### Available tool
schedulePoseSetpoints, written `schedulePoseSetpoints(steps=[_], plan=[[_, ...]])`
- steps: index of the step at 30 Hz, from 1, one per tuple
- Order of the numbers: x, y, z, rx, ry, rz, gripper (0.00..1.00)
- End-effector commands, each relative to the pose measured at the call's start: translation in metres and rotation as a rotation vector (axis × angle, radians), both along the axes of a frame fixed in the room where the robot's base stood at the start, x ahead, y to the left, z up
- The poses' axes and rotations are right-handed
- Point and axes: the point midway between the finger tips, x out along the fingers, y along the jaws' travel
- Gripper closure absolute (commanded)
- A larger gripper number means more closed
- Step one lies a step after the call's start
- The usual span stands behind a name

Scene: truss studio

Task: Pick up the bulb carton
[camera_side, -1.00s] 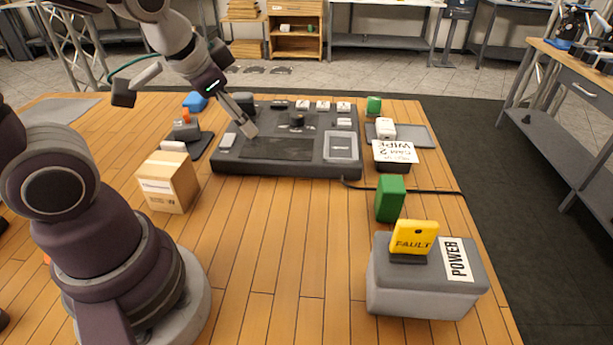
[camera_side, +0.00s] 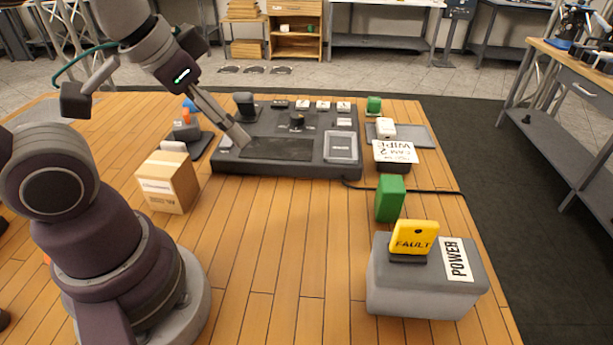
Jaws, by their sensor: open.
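The bulb carton, which I take to be the brown cardboard box (camera_side: 168,183) with a white label, stands upright on the wooden table at the left, in front of the dark console. My gripper (camera_side: 240,140) points down over the left part of the console, behind and to the right of the carton and apart from it. It is open, with nothing visible between its fingers. The fingertips are small in this view, and their exact height above the console cannot be told.
The dark console (camera_side: 280,168) fills the table's middle back. A dark tray (camera_side: 203,143) with small items lies behind the carton. At right stand a green block (camera_side: 390,198) and a grey power box (camera_side: 425,290) with a yellow fault tag (camera_side: 414,237). The table's front middle is clear.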

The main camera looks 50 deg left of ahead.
Motion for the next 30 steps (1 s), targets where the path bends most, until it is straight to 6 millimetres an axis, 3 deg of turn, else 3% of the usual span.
schedulePoseSetpoints(steps=[7,21,30], plan=[[0.0001,0.0001,0.0,0.0,0.0,0.0,0.59],[0.0001,0.0001,0.0,0.0,0.0,0.0,0.0],[0.0005,0.0012,-0.0003,-0.004,0.004,0.016,0.0]])
